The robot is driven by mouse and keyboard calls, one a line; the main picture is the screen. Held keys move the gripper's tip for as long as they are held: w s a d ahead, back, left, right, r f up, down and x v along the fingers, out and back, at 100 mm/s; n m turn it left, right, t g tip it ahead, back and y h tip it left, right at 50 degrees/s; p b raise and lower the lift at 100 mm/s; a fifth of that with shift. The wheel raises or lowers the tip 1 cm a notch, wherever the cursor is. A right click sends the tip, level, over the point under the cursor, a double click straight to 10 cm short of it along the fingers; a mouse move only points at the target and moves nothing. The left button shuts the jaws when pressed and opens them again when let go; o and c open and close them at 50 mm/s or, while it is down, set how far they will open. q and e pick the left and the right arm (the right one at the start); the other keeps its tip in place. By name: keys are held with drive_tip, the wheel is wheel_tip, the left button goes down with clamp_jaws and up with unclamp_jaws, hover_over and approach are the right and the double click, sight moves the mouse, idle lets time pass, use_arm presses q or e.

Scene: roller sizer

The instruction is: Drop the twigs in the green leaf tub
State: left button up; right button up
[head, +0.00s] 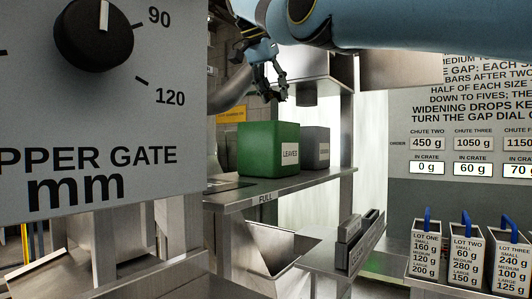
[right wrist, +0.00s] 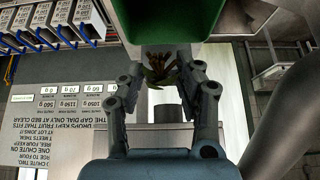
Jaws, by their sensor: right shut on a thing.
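The green leaf tub (head: 258,150), labelled "LEAVES", stands on a metal shelf. Its green wall also shows at the top of the right wrist view (right wrist: 172,22). My right gripper (head: 275,88) hangs just above the tub, pointing down. In the right wrist view its fingers (right wrist: 165,75) are closed around a small bundle of brown and green twigs (right wrist: 157,70), near the tub's edge. The twigs are too small to make out in the head view. The tub's inside is hidden in the head view. My left gripper is not in view.
A grey tub (head: 315,150) stands right beside the green one on the shelf (head: 290,187). A large gate dial panel (head: 100,130) blocks the left. Labelled lot boxes (head: 468,255) with blue handles stand at lower right. A weight board (head: 460,130) hangs behind.

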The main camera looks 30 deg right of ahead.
drive_tip(key=shift+f, duration=0.55)
wheel_tip(320, 180, down, 3)
drive_tip(key=shift+w, duration=0.1)
drive_tip(key=shift+f, duration=0.7)
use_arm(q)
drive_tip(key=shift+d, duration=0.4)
use_arm(e)
drive_tip(key=shift+a, duration=0.1)
drive_tip(key=o, duration=0.9)
approach(273, 104)
drive_tip(key=shift+s+a+f, duration=0.15)
drive_tip(key=shift+s+a, duration=0.05)
drive_tip(key=shift+a, duration=0.15)
